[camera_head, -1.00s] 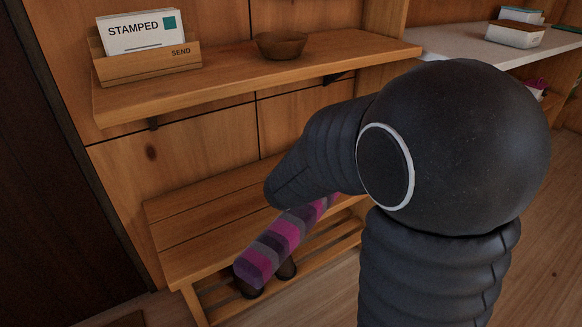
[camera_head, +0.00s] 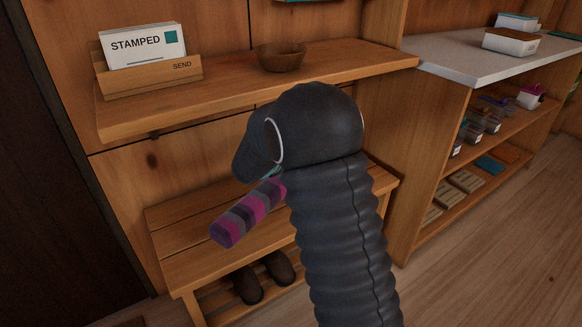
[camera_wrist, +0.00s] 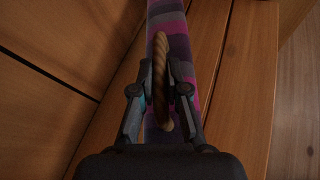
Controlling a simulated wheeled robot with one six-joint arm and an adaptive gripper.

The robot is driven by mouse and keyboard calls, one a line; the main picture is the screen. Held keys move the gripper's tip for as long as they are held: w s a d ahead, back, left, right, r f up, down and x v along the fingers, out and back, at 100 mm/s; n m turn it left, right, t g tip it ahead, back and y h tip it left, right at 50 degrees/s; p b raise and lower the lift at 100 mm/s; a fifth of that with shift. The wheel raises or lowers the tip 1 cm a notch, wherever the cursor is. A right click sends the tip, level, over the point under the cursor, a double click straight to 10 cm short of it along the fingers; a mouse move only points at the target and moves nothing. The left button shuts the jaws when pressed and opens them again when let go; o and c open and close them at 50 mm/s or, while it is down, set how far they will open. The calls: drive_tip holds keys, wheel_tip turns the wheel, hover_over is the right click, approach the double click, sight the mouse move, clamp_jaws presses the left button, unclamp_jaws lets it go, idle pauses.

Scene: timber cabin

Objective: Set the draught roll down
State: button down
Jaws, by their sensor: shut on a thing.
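The draught roll (camera_head: 245,214) is a long tube with purple, pink and grey stripes. In the head view its left end shows over the slatted wooden bench (camera_head: 180,238), and my arm hides its right end. In the wrist view the roll (camera_wrist: 166,22) runs away from me, with a tan rope loop (camera_wrist: 160,66) standing up from it. My gripper (camera_wrist: 160,88) is shut on this loop, one finger on each side. In the head view my arm hides most of the gripper. I cannot tell whether the roll touches the bench.
A pair of dark shoes (camera_head: 265,278) stands on the rack under the bench. Above is a wooden shelf (camera_head: 225,92) with a letter holder (camera_head: 150,78) and a bowl (camera_head: 281,57). A stocked shelf unit (camera_head: 405,195) stands at right, with open floor (camera_head: 500,260) before it.

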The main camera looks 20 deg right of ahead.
drive_tip(key=shift+f, duration=1.85)
drive_tip(key=shift+w+a+f, duration=0.1)
drive_tip(key=shift+w+f, duration=0.1)
drive_tip(key=shift+f, duration=0.15)
drive_tip(key=shift+f, duration=0.1)
drive_tip(key=c, duration=1.2)
unclamp_jaws()
